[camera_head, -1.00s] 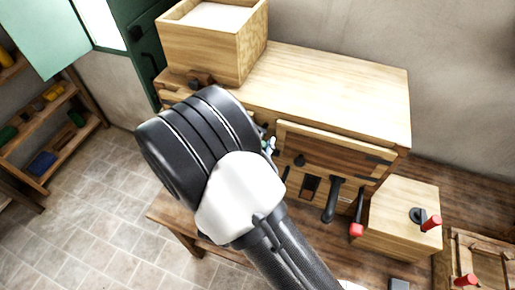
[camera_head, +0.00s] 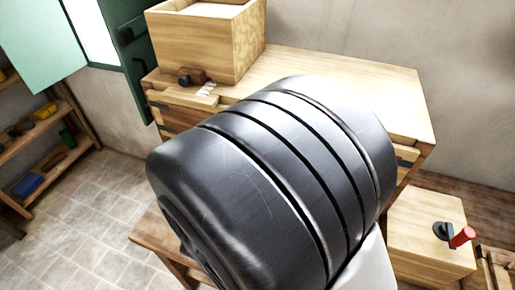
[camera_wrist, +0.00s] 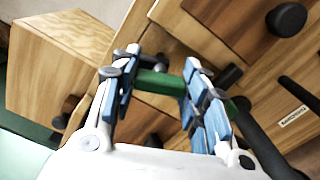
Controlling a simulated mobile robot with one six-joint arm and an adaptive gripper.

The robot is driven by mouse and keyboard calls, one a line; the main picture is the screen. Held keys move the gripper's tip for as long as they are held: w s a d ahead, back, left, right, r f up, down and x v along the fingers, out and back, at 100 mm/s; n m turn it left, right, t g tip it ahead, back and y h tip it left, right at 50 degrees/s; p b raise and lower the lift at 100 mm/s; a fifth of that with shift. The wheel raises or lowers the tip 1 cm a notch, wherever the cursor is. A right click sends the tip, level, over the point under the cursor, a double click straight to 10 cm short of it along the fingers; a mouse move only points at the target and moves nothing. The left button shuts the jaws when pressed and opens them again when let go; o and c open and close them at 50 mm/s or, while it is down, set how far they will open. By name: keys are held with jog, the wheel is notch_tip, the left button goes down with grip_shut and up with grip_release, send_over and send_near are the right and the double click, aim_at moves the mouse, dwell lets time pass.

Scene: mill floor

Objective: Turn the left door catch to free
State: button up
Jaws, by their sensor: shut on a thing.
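In the wrist view, my gripper (camera_wrist: 163,92) has blue-padded fingers on both sides of a green bar (camera_wrist: 160,82) at the wooden cabinet front. The bar runs across between the fingers and shows again past the right finger. My gripper is shut on this bar, which seems to be the catch handle; whether it stands turned or not I cannot tell. In the head view, my own dark arm link covers most of the wooden cabinet (camera_head: 375,85), including its front, so the catch and my gripper are hidden there.
A wooden box (camera_head: 205,45) stands on the cabinet's left end. A smaller wooden block with a red-handled lever (camera_head: 462,238) is at the right. A dark round knob (camera_wrist: 286,19) and a white label (camera_wrist: 294,116) are near my gripper. Shelves (camera_head: 40,135) stand far left.

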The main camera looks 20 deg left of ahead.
dwell(0.5)
jog(key=o, duration=1.1)
